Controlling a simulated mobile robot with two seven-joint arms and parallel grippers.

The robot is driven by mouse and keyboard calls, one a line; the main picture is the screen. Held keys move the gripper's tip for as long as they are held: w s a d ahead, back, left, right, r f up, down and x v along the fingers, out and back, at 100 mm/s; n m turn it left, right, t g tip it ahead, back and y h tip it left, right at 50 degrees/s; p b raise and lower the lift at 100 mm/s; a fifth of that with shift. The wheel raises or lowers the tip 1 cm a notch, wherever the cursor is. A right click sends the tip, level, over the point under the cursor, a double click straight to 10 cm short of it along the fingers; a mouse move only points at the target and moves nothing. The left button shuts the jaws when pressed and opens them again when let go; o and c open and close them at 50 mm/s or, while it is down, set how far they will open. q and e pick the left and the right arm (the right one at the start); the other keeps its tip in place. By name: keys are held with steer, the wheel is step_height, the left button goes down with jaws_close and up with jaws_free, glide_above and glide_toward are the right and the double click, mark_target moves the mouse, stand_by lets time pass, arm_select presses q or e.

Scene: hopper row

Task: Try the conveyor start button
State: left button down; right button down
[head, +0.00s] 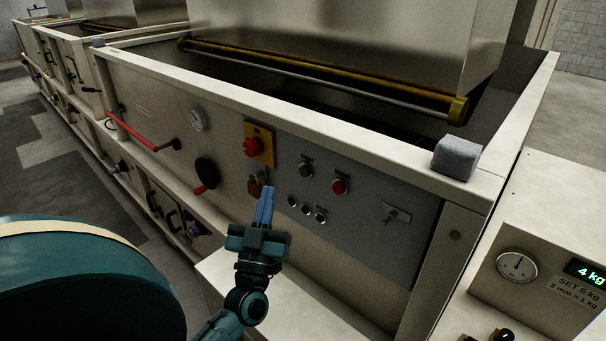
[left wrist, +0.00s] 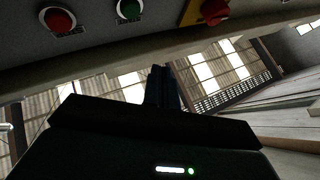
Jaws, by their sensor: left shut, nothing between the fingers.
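In the left wrist view the green button (left wrist: 130,9), red button (left wrist: 57,20) and red mushroom button (left wrist: 213,10) line the top edge. My left gripper (head: 267,190) is shut and empty, below and left of the green button, apart from it. Its fingers also show in the left wrist view (left wrist: 160,70). My right gripper is not in view.
Several small round buttons (head: 306,208) sit below the green one. A key-like switch (head: 396,214) is at right. A grey block (head: 456,158) rests on the rim. A scale box (head: 545,225) stands at right.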

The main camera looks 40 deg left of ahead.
mark_target(305, 171)
arm_select(q)
steer(key=w+b, duration=0.1)
steer(key=w, duration=0.5)
steer(key=shift+w+d, duration=0.3)
steer(key=shift+w, duration=0.05)
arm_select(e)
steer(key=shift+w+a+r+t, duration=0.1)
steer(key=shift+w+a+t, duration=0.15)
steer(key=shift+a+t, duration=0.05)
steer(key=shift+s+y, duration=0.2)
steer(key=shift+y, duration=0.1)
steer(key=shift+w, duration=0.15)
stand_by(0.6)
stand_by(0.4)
arm_select(q)
steer(key=shift+w, duration=0.4)
